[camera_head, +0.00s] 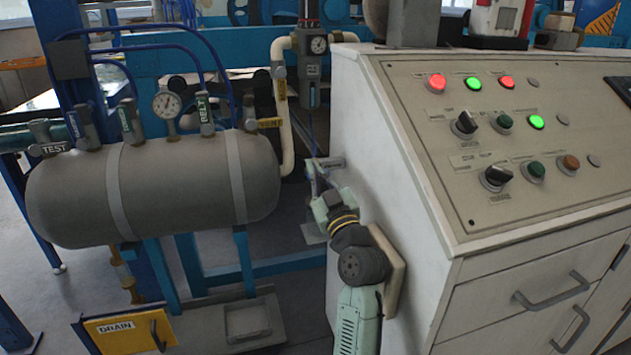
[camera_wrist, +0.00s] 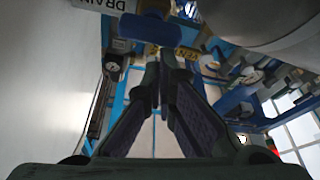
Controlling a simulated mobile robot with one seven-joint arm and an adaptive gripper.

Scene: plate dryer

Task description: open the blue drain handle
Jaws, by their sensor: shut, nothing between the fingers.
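A blue handle (camera_wrist: 148,30) shows at the top of the wrist view, beside a pale label (camera_wrist: 100,4) that reads DRAIN. My gripper (camera_wrist: 163,72) is shut and empty, with its fingertips just below the blue handle in that view. I cannot tell whether they touch it. In the head view my arm reaches along the left side of the control cabinet, and the fingers are too small and cluttered there to make out. I cannot clearly pick out the blue handle in the head view.
The pale control cabinet (camera_head: 400,190) stands close to the right of my arm. A grey tank (camera_head: 180,190) with gauge and valves is at the left. Below it a yellow DRAIN panel (camera_head: 113,334) has a dark handle (camera_head: 157,336). Pipes and blue frame bars crowd the background.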

